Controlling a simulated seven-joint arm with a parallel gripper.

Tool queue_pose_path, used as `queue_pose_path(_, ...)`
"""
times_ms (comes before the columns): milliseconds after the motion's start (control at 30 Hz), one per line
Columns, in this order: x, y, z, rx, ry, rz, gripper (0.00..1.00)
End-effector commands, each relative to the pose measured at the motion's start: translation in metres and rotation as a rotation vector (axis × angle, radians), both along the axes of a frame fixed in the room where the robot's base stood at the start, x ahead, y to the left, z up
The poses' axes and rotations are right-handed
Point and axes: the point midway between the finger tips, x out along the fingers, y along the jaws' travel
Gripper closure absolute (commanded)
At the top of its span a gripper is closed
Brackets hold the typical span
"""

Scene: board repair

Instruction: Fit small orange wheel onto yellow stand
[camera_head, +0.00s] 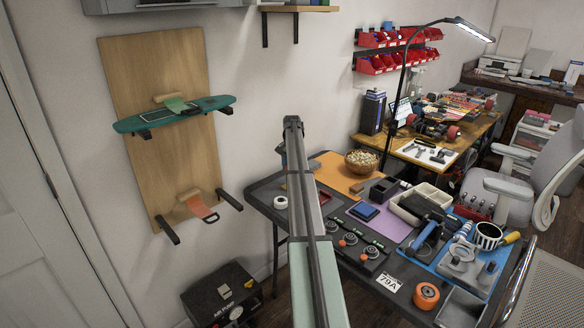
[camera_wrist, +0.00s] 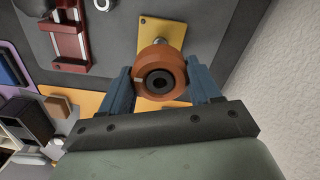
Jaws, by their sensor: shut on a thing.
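In the wrist view, a small orange wheel (camera_wrist: 161,57) with a dark hub is between the blue fingers of my gripper (camera_wrist: 160,80), which is shut on it. A yellow stand (camera_wrist: 160,30), a flat plate with a small hole near its corner, lies on the dark table just beyond the wheel. The wheel covers the plate's near part. I cannot tell whether they touch. In the head view my arm hides the held wheel and the stand.
A dark red fixture (camera_wrist: 69,30) and a white ring (camera_wrist: 102,4) lie left of the stand. The white wall (camera_wrist: 285,110) is close on the right. Another orange wheel (camera_head: 426,295) is at the table's front. A wooden bowl (camera_head: 361,163) stands behind.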

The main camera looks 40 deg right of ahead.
Motion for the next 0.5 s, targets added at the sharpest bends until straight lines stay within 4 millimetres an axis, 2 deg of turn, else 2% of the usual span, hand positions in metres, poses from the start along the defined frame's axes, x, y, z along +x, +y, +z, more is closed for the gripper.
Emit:
queue_pose_path(267, 0.0, 0.0, -0.011, 0.0, 0.0, 0.0, 0.71)
queue_pose_path(500, 0.0, 0.0, -0.03, 0.001, 0.001, 0.0, 0.71)
